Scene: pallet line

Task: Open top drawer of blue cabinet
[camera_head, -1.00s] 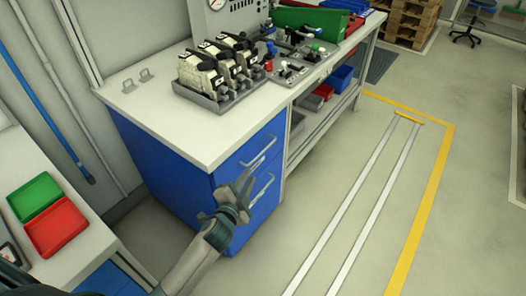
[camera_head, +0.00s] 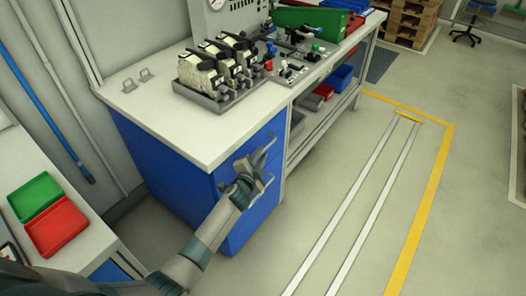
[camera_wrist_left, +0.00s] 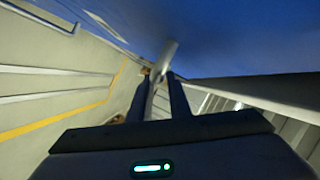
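The blue cabinet (camera_head: 160,160) stands under the near end of the white workbench, and its drawer front (camera_head: 232,172) looks closed. The top drawer's handle (camera_head: 269,146) is a grey bar, partly hidden by my left gripper (camera_head: 256,157). The lower handle shows just below, also partly covered by the gripper. In the left wrist view, my left gripper (camera_wrist_left: 158,85) has its two dark fingers apart, with a grey handle bar (camera_wrist_left: 164,62) between their tips, close to the blue front. I cannot tell whether the fingers touch the bar. My right gripper is not in view.
The workbench top (camera_head: 150,110) carries a rack of valve-like parts (camera_head: 215,75) and fittings. Red (camera_head: 56,227) and green (camera_head: 34,197) trays lie on a table at left. The floor right of the cabinet is clear, with a yellow line (camera_head: 425,215).

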